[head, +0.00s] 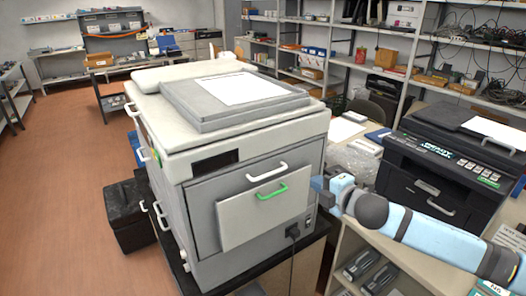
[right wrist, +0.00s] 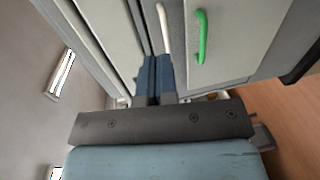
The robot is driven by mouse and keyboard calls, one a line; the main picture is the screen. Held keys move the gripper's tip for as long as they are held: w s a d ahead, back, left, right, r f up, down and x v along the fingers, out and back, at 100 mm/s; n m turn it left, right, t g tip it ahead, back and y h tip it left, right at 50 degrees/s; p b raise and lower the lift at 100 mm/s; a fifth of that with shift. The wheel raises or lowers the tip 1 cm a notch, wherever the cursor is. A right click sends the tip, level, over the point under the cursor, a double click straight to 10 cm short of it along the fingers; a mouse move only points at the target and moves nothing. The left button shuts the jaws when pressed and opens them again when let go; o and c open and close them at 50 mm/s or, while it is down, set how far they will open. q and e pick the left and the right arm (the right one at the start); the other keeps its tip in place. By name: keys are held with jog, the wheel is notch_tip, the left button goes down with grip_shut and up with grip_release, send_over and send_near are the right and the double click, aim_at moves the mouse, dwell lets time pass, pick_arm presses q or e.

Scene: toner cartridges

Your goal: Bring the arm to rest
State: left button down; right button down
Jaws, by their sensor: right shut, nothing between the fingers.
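My right arm (head: 425,232), light blue with dark joints, comes in from the right edge of the head view. Its right gripper (head: 318,184) is at the front right of the large grey printer (head: 207,213). The right wrist view shows its two blue fingers (right wrist: 155,75) together and empty, near the printer's front. A green handle (head: 271,192) on the printer's front panel lies just left of the gripper, and a white handle (head: 267,171) is above it. I cannot tell whether the fingers touch the printer. My left gripper is out of view.
A black printer (head: 450,165) stands on the right over a shelf unit (head: 345,240) holding dark cartridges (head: 362,264). A black box (head: 130,215) sits on the floor at left. Shelves with clutter line the back. The brown floor (head: 60,180) at left is open.

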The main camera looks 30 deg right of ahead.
jog(key=s+a+f+m+g+p, duration=0.15)
jog(key=s+a+f+m, duration=0.25)
jog(key=f, duration=0.5)
jog(key=s+a+f+m+g, duration=0.2)
jog(key=s+a+f+m, duration=0.25)
jog(key=f, duration=0.45)
jog(key=s+a+f+m+g+y+p, duration=0.1)
jog(key=s+a+f+m, duration=0.6)
jog(key=s+a+f, duration=0.3)
jog(key=s+a, duration=0.3)
jog(key=a, duration=0.1)
jog(key=shift+a+g+y+p, duration=0.2)
jog(key=shift+g+y+p, duration=0.15)
jog(key=shift+y, duration=0.05)
jog(key=shift+m, duration=0.25)
